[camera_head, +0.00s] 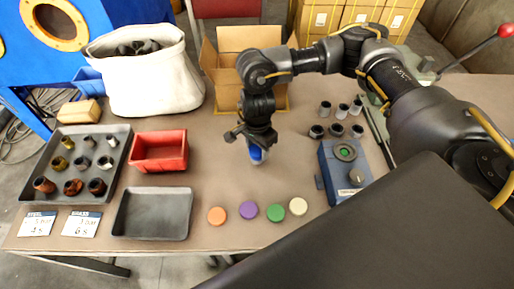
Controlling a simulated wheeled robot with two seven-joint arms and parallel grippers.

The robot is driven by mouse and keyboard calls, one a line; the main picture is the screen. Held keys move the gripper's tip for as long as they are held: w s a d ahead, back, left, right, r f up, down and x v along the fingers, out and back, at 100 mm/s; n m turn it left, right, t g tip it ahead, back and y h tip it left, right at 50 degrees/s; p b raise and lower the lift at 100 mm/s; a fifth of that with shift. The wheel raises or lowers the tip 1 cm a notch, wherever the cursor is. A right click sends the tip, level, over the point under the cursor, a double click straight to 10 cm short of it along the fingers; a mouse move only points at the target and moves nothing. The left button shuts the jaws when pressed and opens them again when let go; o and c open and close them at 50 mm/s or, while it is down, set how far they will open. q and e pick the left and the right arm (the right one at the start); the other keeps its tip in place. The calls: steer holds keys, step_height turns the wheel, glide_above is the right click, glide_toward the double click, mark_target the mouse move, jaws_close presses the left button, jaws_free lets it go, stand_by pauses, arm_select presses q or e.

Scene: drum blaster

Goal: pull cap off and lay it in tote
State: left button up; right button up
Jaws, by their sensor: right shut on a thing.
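My left gripper is not in view.
A black tray of metal fittings (122,134), an empty dark tray (152,233) and a white bag (150,90) lie left. Coloured discs (248,209) line the front. A cardboard box (228,95) stands behind the gripper; a blue device (328,177) and dark cylinders (325,108) stand right.

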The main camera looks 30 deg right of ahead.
steer(key=shift+r+p, duration=1.7)
steer(key=shift+r, duration=0.85)
steer(key=shift+w+r, duration=0.1)
steer(key=shift+r, duration=0.25)
steer(key=w+a+r+n+p, duration=0.2)
steer(key=a+r+n, duration=0.1)
steer(key=a+r, duration=0.5)
steer(key=w+a+r+n+p, duration=0.2)
steer(key=a+r+n, duration=0.2)
steer(key=a+r, duration=0.5)
steer(key=a, duration=0.3)
steer(key=shift+w, duration=0.25)
